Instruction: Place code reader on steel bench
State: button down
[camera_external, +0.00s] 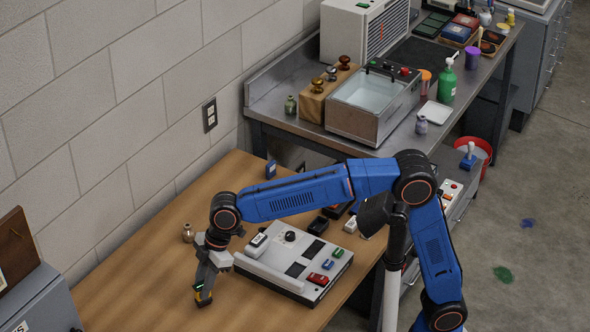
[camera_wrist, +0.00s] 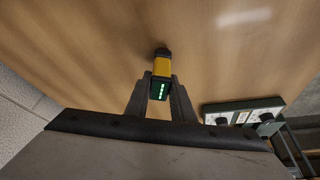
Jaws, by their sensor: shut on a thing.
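The code reader is a small yellow and black block with a row of green lights (camera_wrist: 161,68). It also shows low in the external view (camera_external: 203,298). My gripper (camera_wrist: 160,92) is shut on it, with one finger on each side. My gripper (camera_external: 206,286) points down over the left part of the wooden table. A dark shadow lies close to the reader's far end; I cannot tell whether it touches the wood. The steel bench (camera_external: 268,107) stands behind the wooden table, further back and to the right.
The wooden table (camera_external: 130,285) holds a white control panel (camera_external: 290,262) right of my gripper. On the bench are a water bath (camera_external: 372,103), a wooden block with stamps (camera_external: 318,97), a white machine (camera_external: 362,32), a green bottle (camera_external: 447,85) and a white tray (camera_external: 436,112). Its front left strip has some bare room.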

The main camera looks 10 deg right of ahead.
jog(key=shift+f, duration=0.1)
jog(key=c, duration=1.5)
grip_release()
jog(key=shift+c, duration=0.2)
jog(key=v, duration=1.1)
jog(key=shift+r, duration=0.25)
jog(key=o, duration=0.5)
jog(key=shift+d+r, duration=0.2)
jog(key=shift+r, duration=0.15)
